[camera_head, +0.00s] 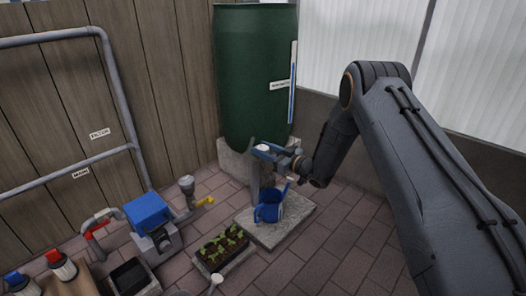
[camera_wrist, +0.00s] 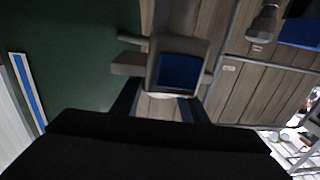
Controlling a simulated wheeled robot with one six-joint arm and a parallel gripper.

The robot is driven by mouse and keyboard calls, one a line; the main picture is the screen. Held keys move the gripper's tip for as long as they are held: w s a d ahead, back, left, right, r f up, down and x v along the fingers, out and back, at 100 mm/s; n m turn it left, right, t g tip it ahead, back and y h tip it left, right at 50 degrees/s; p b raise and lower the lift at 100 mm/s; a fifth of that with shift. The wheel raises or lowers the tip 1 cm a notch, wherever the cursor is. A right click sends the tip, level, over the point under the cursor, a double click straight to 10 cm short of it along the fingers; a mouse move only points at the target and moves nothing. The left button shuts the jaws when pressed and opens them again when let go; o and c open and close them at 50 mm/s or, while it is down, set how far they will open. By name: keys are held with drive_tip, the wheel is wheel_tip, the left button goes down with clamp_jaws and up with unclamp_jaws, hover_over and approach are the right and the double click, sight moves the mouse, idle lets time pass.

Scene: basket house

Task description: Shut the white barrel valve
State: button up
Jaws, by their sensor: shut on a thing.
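The green rain barrel (camera_head: 252,75) stands on a concrete block at the back; its green side (camera_wrist: 75,75) fills the left of the wrist view. The white barrel valve handle (camera_head: 263,147) shows as a small white piece low on the barrel's front. It appears as a pale edge (camera_wrist: 158,95) between my fingers in the wrist view. My gripper (camera_head: 275,153) is at the valve and shut on its handle. The fingers hide much of the valve, so its exact angle is unclear.
A blue watering can (camera_head: 268,212) stands on a slab below the valve. A seedling tray (camera_head: 221,249), a blue-topped pump (camera_head: 148,212) with a yellow lever (camera_head: 205,201) and grey pipes (camera_head: 105,60) are to the left. Paving right of the slab is clear.

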drive_tip(key=n+g+y+b, duration=0.2)
drive_tip(key=n+g, duration=0.1)
drive_tip(key=g, duration=0.1)
drive_tip(key=shift+f, duration=0.1)
drive_tip(key=shift+g+b, duration=0.3)
drive_tip(key=shift+g, duration=0.1)
drive_tip(key=shift+n+g, duration=0.3)
drive_tip(key=shift+n, duration=0.1)
drive_tip(key=o, duration=1)
drive_tip(key=shift+a, duration=0.15)
drive_tip(key=shift+o, duration=0.2)
drive_tip(key=p+v, duration=0.2)
drive_tip(key=v, duration=0.6)
drive_tip(key=shift+p, duration=0.4)
